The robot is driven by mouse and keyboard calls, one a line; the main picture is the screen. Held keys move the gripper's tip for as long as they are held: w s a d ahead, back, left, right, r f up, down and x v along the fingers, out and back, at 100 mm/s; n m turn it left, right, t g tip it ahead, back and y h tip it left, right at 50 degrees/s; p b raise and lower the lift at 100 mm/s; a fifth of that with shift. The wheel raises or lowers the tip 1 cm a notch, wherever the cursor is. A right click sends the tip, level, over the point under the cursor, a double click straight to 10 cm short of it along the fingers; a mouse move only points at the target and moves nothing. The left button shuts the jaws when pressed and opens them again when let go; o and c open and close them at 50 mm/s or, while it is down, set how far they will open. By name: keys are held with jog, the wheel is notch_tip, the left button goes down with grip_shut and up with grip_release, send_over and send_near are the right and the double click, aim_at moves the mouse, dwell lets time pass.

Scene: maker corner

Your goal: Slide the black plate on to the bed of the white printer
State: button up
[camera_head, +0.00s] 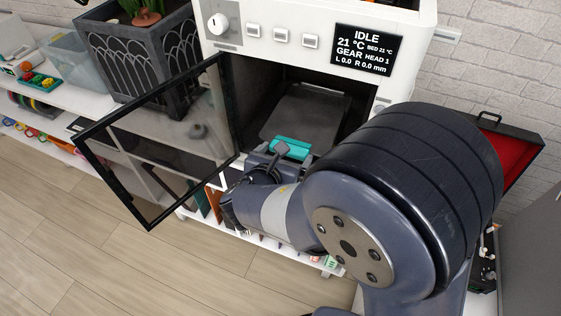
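The white printer (280,50) stands at the top middle with its front opening uncovered. A dark flat plate (306,115) lies flat inside the opening, and a teal piece (292,148) shows at its front edge. I cannot tell whether the plate rests fully on the bed; the bed is not clearly visible. My gripper (280,158) is at the mouth of the opening, right at the teal piece and the plate's front edge. My own arm and the teal piece partly hide its fingers, so their grip is unclear.
The printer's glass door (160,140) stands swung open to the left. A dark planter (140,50) and a clear bin (75,62) stand left of it on a white shelf. A red-lined case (510,150) lies open at right. The wooden floor (90,240) at lower left is clear.

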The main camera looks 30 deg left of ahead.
aim_at(297, 135)
jog(key=shift+w+a+p, duration=0.2)
jog(key=shift+w+a, duration=0.05)
jog(key=shift+w, duration=1.8)
jog(key=shift+w+a+p, duration=0.15)
jog(key=shift+w+a, duration=0.05)
jog(key=shift+w, duration=1.8)
jog(key=shift+w+f, duration=0.15)
jog(key=shift+f, duration=0.1)
jog(key=shift+f+b, duration=0.45)
jog(key=shift+b, duration=0.3)
jog(key=o, duration=0.7)
jog(key=shift+f+b, duration=0.65)
jog(key=shift+s+d+b, duration=0.15)
jog(key=shift+s+d, duration=0.05)
jog(key=shift+s, duration=1.6)
jog(key=shift+s+d+b, duration=0.15)
jog(key=shift+s, duration=1.6)
